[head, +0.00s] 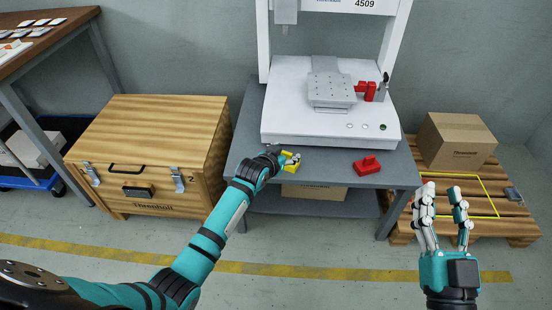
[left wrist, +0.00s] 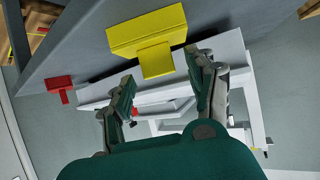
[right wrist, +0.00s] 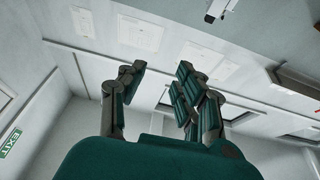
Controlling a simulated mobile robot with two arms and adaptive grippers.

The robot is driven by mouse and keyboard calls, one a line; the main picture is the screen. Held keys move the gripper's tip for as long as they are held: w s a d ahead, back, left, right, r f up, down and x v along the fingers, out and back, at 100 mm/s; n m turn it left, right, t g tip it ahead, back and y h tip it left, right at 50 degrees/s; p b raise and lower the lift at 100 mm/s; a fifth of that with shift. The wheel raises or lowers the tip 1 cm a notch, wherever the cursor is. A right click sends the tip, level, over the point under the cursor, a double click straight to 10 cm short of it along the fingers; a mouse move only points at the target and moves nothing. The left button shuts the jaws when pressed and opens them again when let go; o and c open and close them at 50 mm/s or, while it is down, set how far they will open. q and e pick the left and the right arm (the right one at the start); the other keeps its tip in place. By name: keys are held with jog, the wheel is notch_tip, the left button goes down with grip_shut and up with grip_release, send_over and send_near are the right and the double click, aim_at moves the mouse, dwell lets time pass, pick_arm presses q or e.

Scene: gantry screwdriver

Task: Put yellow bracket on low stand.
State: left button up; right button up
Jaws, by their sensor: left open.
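In the left wrist view the yellow bracket (left wrist: 150,33) is just beyond my left gripper (left wrist: 162,70). Its fingers are open, and the bracket's short tab points toward the gap between them. I cannot tell whether they touch. A low grey stand with a holed top plate (head: 332,92) sits on the white machine base. My right gripper (head: 444,192) is open and empty, raised at the right; it also shows in the right wrist view (right wrist: 158,75).
A red bracket (head: 367,166) lies on the grey table (head: 330,172). A red clamp-like part (head: 367,90) is beside the stand, under the white gantry (head: 263,45). A wooden crate (head: 150,150) stands left; a pallet with a carton (head: 455,140) is right.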

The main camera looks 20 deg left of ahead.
pick_arm(q)
jog(key=s+d+r+g+p, duration=0.1)
jog(key=s+r, duration=0.2)
jog(key=s, duration=0.7)
jog(key=s+d+r+p, duration=0.1)
jog(key=s+r, duration=0.1)
jog(key=s, duration=0.8)
jog(key=s+d+r+m+g+p, duration=0.1)
jog(key=s+r+p, duration=0.1)
jog(key=s, duration=0.9)
jog(key=shift+r+g+h, duration=0.3)
jog(key=shift+r, duration=0.55)
pick_arm(e)
jog(key=s+d+f+g+h, duration=0.1)
jog(key=s+d+f+g, duration=0.1)
jog(key=f+g, duration=0.4)
jog(key=s+d+f+g+h, duration=0.2)
jog(key=f+g, duration=0.4)
jog(key=f, duration=0.5)
jog(key=shift+s+f+h, duration=0.2)
jog(key=shift+s+h, duration=0.1)
jog(key=shift+s, duration=0.3)
